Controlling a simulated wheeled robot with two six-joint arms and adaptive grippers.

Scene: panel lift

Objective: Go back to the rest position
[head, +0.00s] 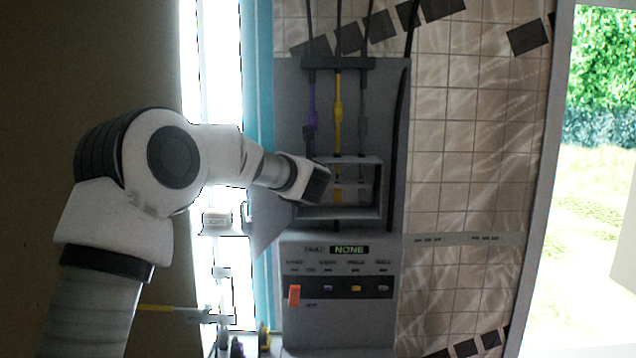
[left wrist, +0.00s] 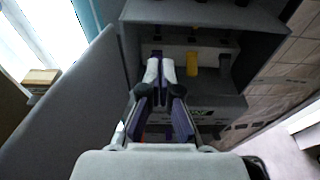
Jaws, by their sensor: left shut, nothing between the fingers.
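My left arm comes in from the left in the head view. Its gripper (head: 318,186) is at the left edge of the open-fronted box (head: 345,213) on the grey wall panel (head: 290,90). In the left wrist view the fingertips (left wrist: 160,70) are together with nothing between them, in front of the box's opening. Purple (head: 311,105), yellow (head: 338,100) and grey (head: 363,105) cables run down into the box. A yellow plug (left wrist: 194,64) shows inside it. My right gripper is not in view.
Below the box is a control panel with a display reading NONE (head: 349,250) and an orange switch (head: 294,295). A grey door (head: 270,225) stands open at the box's left. A bright window is behind the arm. Tiled wall (head: 470,180) lies to the right.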

